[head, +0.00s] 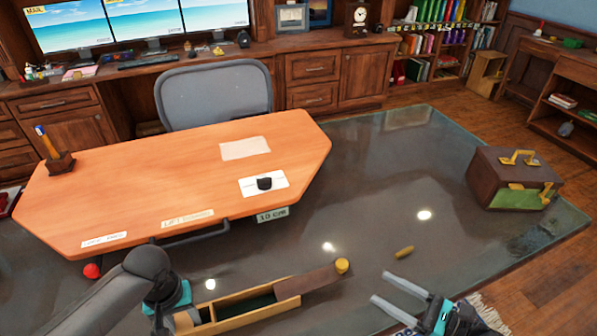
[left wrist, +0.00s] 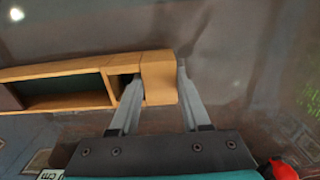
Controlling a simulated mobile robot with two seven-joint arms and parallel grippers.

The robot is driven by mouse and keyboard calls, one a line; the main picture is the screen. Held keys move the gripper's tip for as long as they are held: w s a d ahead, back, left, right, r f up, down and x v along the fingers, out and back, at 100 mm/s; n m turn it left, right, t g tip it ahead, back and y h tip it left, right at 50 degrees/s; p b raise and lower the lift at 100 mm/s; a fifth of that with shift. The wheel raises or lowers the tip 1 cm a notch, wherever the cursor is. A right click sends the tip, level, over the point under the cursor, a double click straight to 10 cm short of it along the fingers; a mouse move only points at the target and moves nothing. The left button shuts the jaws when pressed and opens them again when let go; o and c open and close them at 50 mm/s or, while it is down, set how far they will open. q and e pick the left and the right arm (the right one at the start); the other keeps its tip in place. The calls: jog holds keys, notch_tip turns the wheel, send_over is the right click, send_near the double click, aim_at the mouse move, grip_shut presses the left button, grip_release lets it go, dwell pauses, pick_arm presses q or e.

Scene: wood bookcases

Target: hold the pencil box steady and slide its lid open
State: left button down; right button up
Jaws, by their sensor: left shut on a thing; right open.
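The long wooden pencil box (head: 246,318) lies on the dark glossy surface at the bottom of the head view. Its brown lid (head: 308,284), with a yellow knob (head: 342,266) at its right end, sticks out past the box's right end. Much of the dark green inside is uncovered. My left gripper (head: 186,318) is shut on the box's left end; the left wrist view shows its fingers (left wrist: 158,82) on both sides of the solid end block. My right gripper (head: 388,304) is open and empty, right of the knob and apart from it.
A small yellow-brown cylinder (head: 404,252) lies beyond my right gripper. An orange-brown desk top (head: 190,190) with labels and a pencil holder (head: 60,163) stands behind the box. A brown and green case (head: 510,180) sits at the right. The glossy surface between is mostly clear.

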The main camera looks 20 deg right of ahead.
jog(key=shift+s+d, duration=0.1)
jog(key=shift+s, duration=0.05)
pick_arm(q)
jog(key=shift+c, duration=1.4)
grip_release()
jog(key=shift+r, duration=0.1)
